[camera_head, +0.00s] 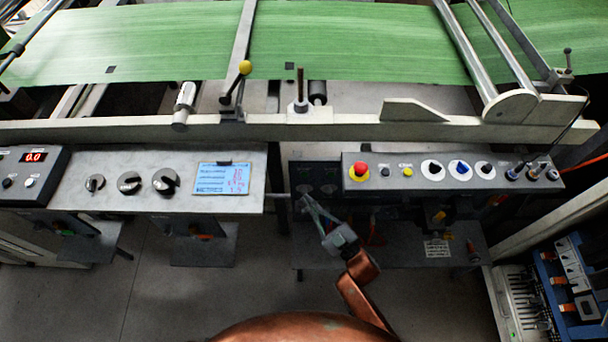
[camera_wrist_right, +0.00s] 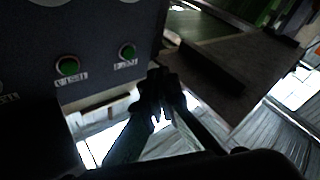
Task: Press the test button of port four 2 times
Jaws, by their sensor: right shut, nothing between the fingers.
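My right gripper (camera_head: 307,200) reaches up from the bottom of the head view to the left end of a dark box front (camera_head: 318,172), where faint round shapes show. It is shut and empty. In the right wrist view its fingertips (camera_wrist_right: 160,85) are dark and together. They appear below and right of a green button (camera_wrist_right: 127,52) on the dark panel (camera_wrist_right: 105,25). A second green button (camera_wrist_right: 68,66) sits to its left. Each has a small white label beneath, too blurred to read, so I cannot tell which is port four. Contact cannot be judged. My left gripper is not in view.
A grey control panel (camera_head: 520,165) with a red button (camera_head: 361,170) and several knobs lies to the right. A panel with a blue display (camera_head: 222,179) lies left. Green sheet material (camera_head: 340,40) runs behind a pale rail (camera_head: 370,128). The floor (camera_head: 150,290) at lower left is clear.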

